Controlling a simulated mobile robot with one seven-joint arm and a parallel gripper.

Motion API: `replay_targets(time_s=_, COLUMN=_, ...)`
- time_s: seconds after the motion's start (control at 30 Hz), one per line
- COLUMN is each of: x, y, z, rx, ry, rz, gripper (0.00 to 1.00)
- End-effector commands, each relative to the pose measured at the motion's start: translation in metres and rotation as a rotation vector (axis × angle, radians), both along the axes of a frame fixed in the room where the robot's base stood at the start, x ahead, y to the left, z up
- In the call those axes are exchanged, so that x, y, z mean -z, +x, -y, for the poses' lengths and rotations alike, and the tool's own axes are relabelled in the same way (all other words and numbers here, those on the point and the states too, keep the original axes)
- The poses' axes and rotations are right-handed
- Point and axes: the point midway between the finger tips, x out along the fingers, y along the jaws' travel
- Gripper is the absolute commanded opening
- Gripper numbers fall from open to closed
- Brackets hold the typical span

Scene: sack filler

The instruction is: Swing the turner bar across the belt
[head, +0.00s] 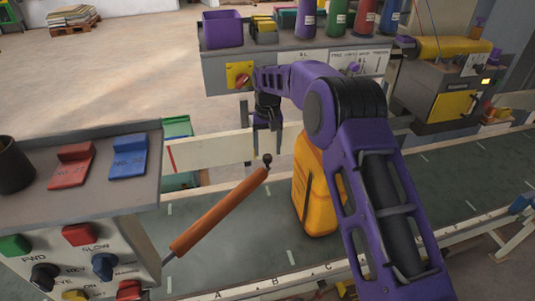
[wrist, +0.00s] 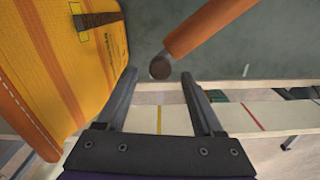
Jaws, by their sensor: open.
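The turner bar (head: 220,210) is an orange rod with a dark knob at its free end. It reaches slantwise from the control box at lower left over part of the belt (head: 265,258). In the wrist view, the bar (wrist: 215,25) comes in from the upper right and its dark round end lies just beyond the fingertips. My gripper (head: 267,154) is open near that knob, over the far side of the belt. In the wrist view, my gripper (wrist: 159,78) has nothing between its fingers. Whether a finger touches the knob is unclear.
A yellow sack (head: 312,200) stands on the belt right of the bar, partly hidden by my arm; it is close left in the wrist view (wrist: 65,60). A control box (head: 85,255) stands at lower left. A pale rail (head: 215,152) edges the far side. A shelf (head: 220,65) holds bottles.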

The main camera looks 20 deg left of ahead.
Motion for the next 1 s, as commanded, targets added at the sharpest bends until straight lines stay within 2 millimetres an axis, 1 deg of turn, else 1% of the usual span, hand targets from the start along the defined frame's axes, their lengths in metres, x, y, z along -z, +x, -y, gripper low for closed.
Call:
replay_targets(time_s=0.03, x=-0.014, y=0.001, z=-0.001, rx=0.000, ry=0.002, rz=0.006, gripper=0.69)
replay_targets(time_s=0.3, x=-0.082, y=0.001, z=-0.001, rx=0.000, ry=0.003, rz=0.005, gripper=0.69)
replay_targets(time_s=0.4, x=-0.104, y=0.001, z=-0.001, rx=0.000, ry=0.003, rz=0.005, gripper=0.69)
replay_targets(time_s=0.5, x=-0.121, y=0.001, z=-0.001, rx=0.000, ry=0.002, rz=0.003, gripper=0.69)
replay_targets(time_s=0.6, x=-0.134, y=0.001, z=-0.001, rx=0.000, ry=0.002, rz=0.002, gripper=0.69)
replay_targets(time_s=0.7, x=-0.141, y=0.000, z=0.000, rx=0.000, ry=0.002, rz=0.001, gripper=0.69)
replay_targets(time_s=1.0, x=-0.143, y=0.000, z=0.000, rx=0.000, ry=0.001, rz=0.002, gripper=0.69)
